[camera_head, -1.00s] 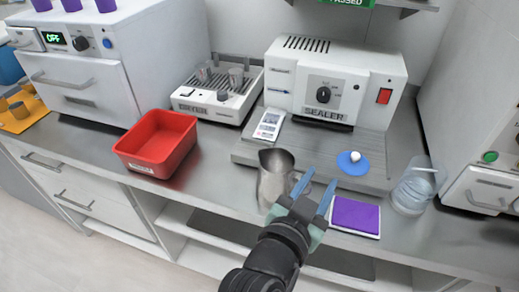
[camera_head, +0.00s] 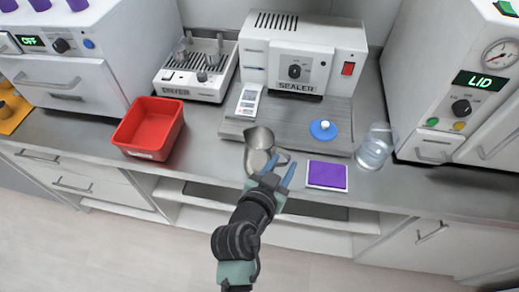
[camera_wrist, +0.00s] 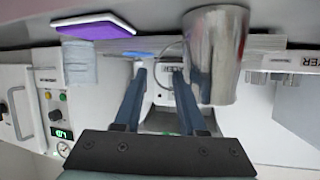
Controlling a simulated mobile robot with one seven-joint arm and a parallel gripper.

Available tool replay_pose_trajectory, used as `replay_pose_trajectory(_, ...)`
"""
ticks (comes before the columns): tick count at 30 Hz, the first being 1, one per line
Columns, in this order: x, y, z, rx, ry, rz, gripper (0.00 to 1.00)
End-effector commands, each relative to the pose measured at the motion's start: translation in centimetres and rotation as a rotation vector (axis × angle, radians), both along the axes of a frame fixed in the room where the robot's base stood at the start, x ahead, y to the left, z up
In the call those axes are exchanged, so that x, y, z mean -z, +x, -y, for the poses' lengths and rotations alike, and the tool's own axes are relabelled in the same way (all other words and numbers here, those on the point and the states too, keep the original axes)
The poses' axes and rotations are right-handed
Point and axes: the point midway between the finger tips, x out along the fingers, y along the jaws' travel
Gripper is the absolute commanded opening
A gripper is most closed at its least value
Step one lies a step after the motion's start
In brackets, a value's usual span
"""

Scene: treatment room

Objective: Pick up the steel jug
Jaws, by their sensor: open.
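The steel jug (camera_head: 257,147) stands upright on the metal counter at the front edge of the sealer's board. Its loop handle (camera_head: 281,157) points right, toward my gripper (camera_head: 281,168). In the upside-down wrist view the jug (camera_wrist: 217,55) is large, right of centre, beside the right finger. There, the open blue fingers of my gripper (camera_wrist: 160,75) have a gap between them. The thin handle arcs by the fingertips, but I cannot tell whether it lies between them. My gripper holds nothing.
Right of the jug lie a purple pad (camera_head: 327,175) and a blue disc with a white knob (camera_head: 323,130). A clear beaker (camera_head: 375,148) stands farther right. A red bin (camera_head: 150,128) is at left. The sealer (camera_head: 302,55) stands behind.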

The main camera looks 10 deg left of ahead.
Motion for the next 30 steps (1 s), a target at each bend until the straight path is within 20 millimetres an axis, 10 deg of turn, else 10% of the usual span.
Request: replay_pose_trajectory(30,2.7,6.0,2.3,0.0,0.0,0.001,0.4)
